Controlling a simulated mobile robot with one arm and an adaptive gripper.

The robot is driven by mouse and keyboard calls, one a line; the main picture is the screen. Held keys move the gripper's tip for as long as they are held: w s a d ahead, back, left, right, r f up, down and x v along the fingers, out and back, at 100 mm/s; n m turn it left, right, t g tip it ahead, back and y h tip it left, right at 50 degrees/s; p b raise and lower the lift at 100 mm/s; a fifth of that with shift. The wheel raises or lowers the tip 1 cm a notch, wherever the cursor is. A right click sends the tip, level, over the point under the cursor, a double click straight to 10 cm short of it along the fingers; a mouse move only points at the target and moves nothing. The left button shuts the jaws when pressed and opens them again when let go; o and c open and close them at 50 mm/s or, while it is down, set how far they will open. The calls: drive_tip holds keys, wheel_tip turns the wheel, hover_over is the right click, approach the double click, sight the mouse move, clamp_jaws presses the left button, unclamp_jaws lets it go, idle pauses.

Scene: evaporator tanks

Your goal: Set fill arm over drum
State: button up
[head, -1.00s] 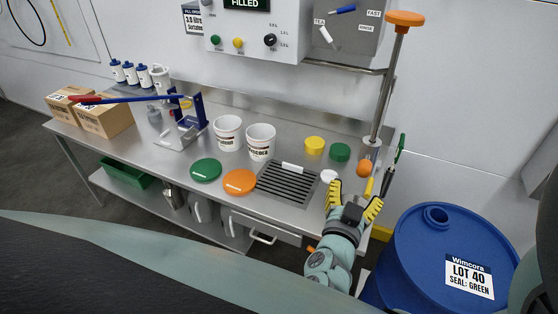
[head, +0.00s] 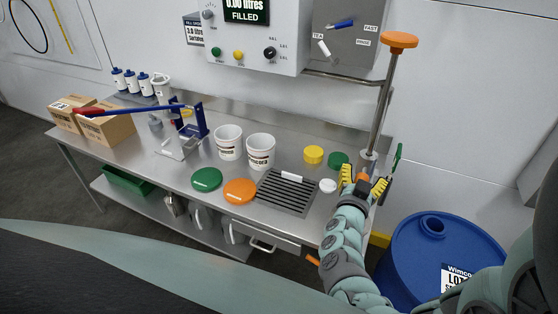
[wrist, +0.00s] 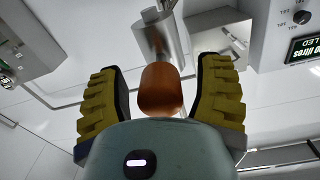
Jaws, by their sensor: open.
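The fill arm (head: 381,105) is a steel upright with an orange knob on top, joined to the filling panel by a horizontal bar (head: 340,80). An orange grip hangs at its lower end; it shows large in the wrist view (wrist: 160,90). My gripper (head: 364,182) is open, with its yellow ribbed fingers on either side of this grip. In the wrist view a gap shows between the grip and each finger. The blue drum (head: 405,262) stands on the floor right of the bench, its round opening (head: 433,225) on top. The fill arm is over the bench's right end, left of the drum.
The steel bench holds white buckets (head: 261,150), green and orange lids (head: 239,190), a drain grate (head: 289,192), and yellow and green caps (head: 314,154). A green-handled tool (head: 396,158) is at the bench's right end. The filling panel (head: 255,35) is on the wall.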

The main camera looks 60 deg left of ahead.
drive_tip(key=shift+o, duration=0.4)
drive_tip(key=shift+a, duration=0.1)
clamp_jaws()
